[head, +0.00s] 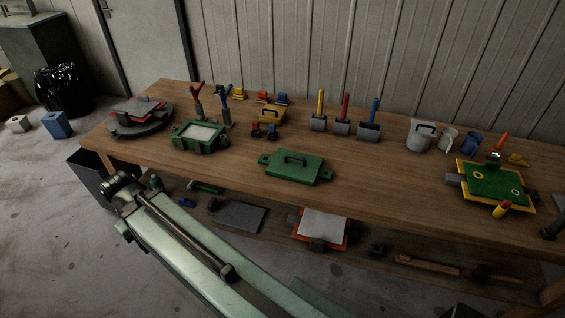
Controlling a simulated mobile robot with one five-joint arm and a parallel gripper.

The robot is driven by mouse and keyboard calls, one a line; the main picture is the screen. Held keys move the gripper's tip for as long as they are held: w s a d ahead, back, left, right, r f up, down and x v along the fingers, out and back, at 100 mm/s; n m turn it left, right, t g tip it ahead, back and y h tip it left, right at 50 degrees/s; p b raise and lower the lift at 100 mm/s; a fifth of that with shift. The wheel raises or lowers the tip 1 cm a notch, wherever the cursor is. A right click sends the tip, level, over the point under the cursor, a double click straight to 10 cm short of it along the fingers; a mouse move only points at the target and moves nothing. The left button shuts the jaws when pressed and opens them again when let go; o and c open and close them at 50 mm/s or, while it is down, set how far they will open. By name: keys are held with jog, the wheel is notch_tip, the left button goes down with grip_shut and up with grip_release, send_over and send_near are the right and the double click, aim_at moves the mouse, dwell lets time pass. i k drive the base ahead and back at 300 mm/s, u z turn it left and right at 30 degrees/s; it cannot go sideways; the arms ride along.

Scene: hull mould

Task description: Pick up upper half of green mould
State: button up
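The upper half of the green mould (306,172), a green slab with a dark arched handle on top and lugs at its ends, lies flat near the front edge of the wooden workbench (240,173). To its left stands a green open frame (184,141) with a pale filling and dark clamps, which looks like the lower half. The two are apart. My arm shows large at the lower left, in front of the bench. I cannot make out my gripper's fingers in the head view.
Several upright rollers or scrapers, including a red-handled one (344,112), stand behind the slab. A grey bucket (418,142) stands right of them, and a green-and-yellow board (490,183) farther right. A lower shelf holds an orange-edged tray (298,228).

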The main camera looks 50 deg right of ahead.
aim_at(291, 165)
jog(key=i, duration=0.85)
jog(key=z, duration=0.05)
